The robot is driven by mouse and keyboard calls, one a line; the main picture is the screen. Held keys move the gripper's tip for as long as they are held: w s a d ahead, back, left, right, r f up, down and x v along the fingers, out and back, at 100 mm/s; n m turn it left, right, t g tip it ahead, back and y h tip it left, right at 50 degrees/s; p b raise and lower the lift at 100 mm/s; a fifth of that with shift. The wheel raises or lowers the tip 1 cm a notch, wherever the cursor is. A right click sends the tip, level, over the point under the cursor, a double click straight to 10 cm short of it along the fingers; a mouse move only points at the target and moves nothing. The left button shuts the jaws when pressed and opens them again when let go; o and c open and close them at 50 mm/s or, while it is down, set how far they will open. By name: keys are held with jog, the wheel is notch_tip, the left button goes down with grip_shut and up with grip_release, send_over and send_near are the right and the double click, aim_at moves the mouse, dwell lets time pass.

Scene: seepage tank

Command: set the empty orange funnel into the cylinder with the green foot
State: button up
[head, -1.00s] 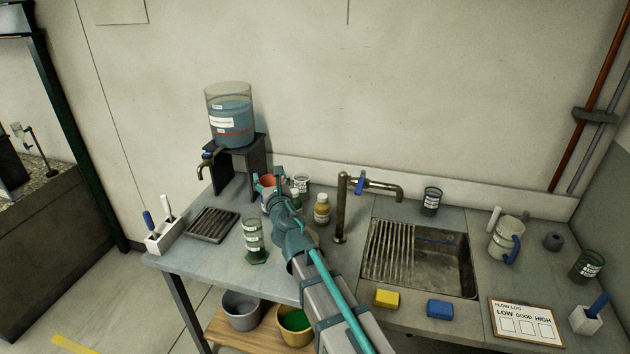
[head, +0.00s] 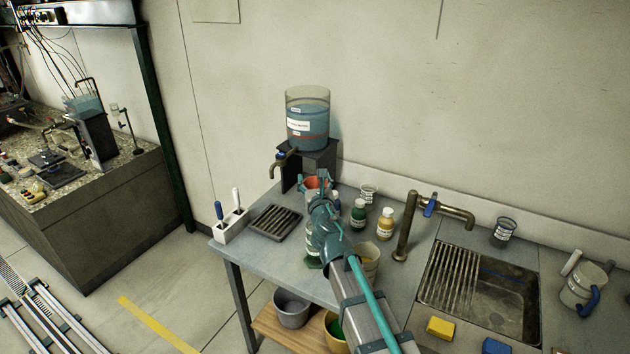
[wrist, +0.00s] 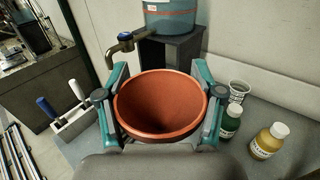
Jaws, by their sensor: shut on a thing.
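The orange funnel (head: 311,183) is held up in front of the tank stand; its wide open mouth (wrist: 160,104) faces up and looks empty in the wrist view. My gripper (head: 314,181) is shut on it, with one finger on each side of the rim in the wrist view (wrist: 160,93). The cylinder with the green foot (head: 313,263) stands on the bench, nearer the front edge than the funnel. My arm covers most of it, and its top is hidden. The funnel is apart from it.
The water tank (head: 307,120) with its tap stands behind the funnel. A green bottle (head: 358,213), an amber bottle (head: 385,224) and a beaker (head: 368,194) stand to the right. A dark rack (head: 275,221) and a white brush holder (head: 231,224) are left. A metal faucet (head: 405,230) rises beside the sink.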

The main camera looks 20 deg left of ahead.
jog(key=shift+s+d+f+b, duration=0.1)
jog(key=shift+f+b, duration=2.7)
jog(key=shift+f, duration=0.1)
notch_tip(320, 180, down, 6)
jog(key=b, duration=0.6)
jog(key=shift+f, duration=0.25)
dwell(1.0)
jog(key=o, duration=1)
jog(key=shift+r, duration=0.1)
jog(key=shift+s, duration=0.1)
jog(key=v, duration=1.2)
